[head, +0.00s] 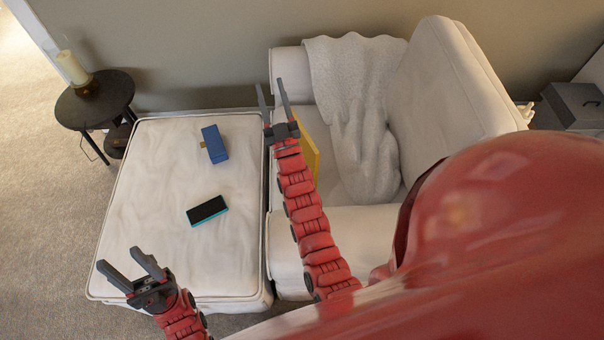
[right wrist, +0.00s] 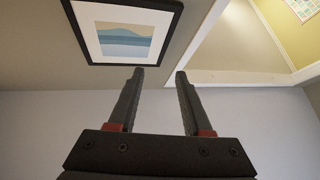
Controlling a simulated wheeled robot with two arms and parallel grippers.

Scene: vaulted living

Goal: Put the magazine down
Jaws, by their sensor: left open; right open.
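A flat yellow thing (head: 309,146), which may be the magazine, is on the armchair seat by its left side. It is partly hidden behind my right arm, and I cannot tell whether it lies flat or leans. My right gripper (head: 270,85) is open above the gap between ottoman and armchair. In the right wrist view the right gripper (right wrist: 160,72) has nothing between its fingers. My left gripper (head: 119,258) is open and empty over the near left corner of the ottoman (head: 150,175).
A blue box-like object (head: 215,146) and a dark, teal-edged phone-like object (head: 207,210) lie on the ottoman. A round dark side table (head: 95,105) holds a candle (head: 73,68). A white throw (head: 355,110) drapes over the armchair (head: 450,90). The ottoman's left side is clear.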

